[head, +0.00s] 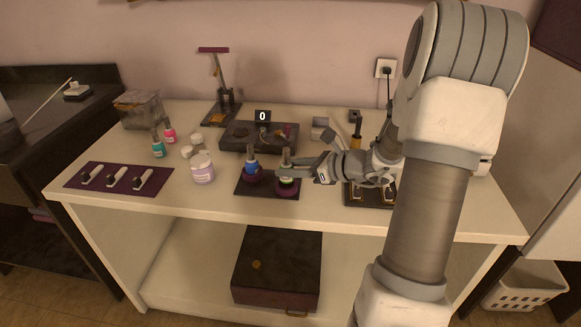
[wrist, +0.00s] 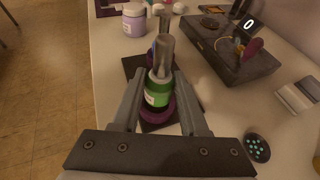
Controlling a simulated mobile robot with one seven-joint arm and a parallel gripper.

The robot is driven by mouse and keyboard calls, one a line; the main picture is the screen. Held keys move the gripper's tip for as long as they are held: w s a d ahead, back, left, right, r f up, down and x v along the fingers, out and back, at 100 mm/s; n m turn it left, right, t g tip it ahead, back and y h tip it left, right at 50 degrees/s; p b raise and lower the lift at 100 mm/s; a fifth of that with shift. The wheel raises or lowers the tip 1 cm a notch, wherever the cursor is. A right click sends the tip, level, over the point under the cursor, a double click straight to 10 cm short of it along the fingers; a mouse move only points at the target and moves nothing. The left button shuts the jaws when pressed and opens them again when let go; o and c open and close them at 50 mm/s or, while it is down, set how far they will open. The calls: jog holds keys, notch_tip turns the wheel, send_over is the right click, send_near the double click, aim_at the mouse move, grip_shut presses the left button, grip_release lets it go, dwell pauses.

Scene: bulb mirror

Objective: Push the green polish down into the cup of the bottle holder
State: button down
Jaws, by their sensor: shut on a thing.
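The green polish (wrist: 157,92) is a small bottle with a green body and a tall grey cap. It stands roughly upright between my gripper's fingers (wrist: 160,105), which are shut on it. The bottle holder (head: 257,189) is a dark plate with purple cups; one purple cup (wrist: 158,112) shows around the bottle's lower part in the wrist view. I cannot tell how deep the bottle sits in it. In the head view the green polish (head: 287,181) is partly hidden by my gripper (head: 290,174). A blue polish (head: 251,168) stands in the holder's other cup, to the left.
The front table strip is clear.

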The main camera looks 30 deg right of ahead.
jog(key=shift+f+b, duration=1.1)
jog(key=shift+f, duration=0.3)
jog(key=shift+c, duration=1.8)
grip_release()
jog(key=p+v, duration=0.4)
jog(key=v, duration=1.3)
jog(key=shift+s+d+p, duration=0.2)
jog(key=shift+p, duration=0.1)
